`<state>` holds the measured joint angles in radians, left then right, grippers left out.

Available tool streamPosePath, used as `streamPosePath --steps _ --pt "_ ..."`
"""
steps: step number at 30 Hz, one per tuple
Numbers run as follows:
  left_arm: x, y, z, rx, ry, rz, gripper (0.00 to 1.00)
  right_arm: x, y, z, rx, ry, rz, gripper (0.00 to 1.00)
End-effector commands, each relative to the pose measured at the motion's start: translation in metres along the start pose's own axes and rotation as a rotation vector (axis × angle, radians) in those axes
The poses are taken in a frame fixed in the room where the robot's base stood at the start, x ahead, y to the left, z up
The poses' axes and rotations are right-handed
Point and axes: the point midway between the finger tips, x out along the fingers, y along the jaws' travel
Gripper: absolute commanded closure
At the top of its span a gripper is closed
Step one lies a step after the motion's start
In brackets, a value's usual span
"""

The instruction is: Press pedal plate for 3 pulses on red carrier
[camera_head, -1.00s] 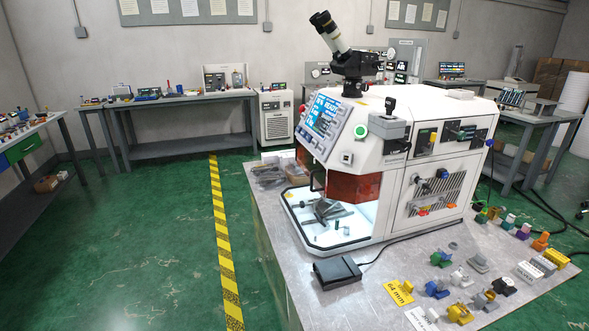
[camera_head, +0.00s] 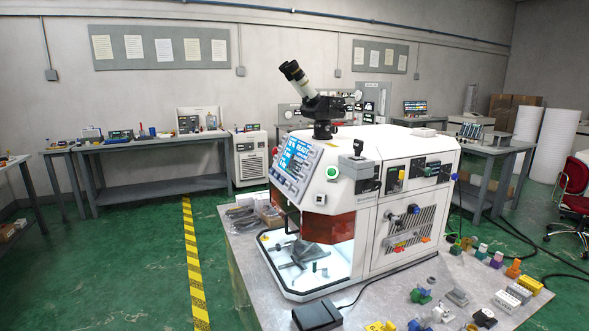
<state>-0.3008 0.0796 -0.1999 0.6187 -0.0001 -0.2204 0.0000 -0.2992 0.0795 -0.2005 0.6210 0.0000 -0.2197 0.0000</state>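The black pedal plate (camera_head: 318,315) lies flat on the grey table, in front of the white machine (camera_head: 405,165), with a cable running from it. The machine has a lit screen (camera_head: 294,157) on its sloped front; its first line seems to read READY. A green round button (camera_head: 332,172) sits beside it. Under an orange-red shield (camera_head: 327,223) is a lit work bay (camera_head: 315,262) holding grey fixture parts and a small greenish piece. I cannot make out a red carrier for certain. Neither of my grippers is in view.
Several small coloured fixtures, among them an orange one (camera_head: 513,269) and a yellow block (camera_head: 529,284), stand on the right of the table (camera_head: 385,312). A yellow-black floor stripe (camera_head: 194,265) runs along the left. A red chair (camera_head: 574,190) stands far right.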

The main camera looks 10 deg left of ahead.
Motion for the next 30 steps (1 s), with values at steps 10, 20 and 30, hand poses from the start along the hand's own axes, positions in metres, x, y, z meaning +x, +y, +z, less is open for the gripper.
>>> streamPosePath --steps 10,20,30 --pt "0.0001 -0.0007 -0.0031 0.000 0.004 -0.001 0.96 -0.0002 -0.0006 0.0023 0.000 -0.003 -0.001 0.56" --pt "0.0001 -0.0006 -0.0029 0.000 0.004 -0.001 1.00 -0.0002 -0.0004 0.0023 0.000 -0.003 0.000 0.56" --pt "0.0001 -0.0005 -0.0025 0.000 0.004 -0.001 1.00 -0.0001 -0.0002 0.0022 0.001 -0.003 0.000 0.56"
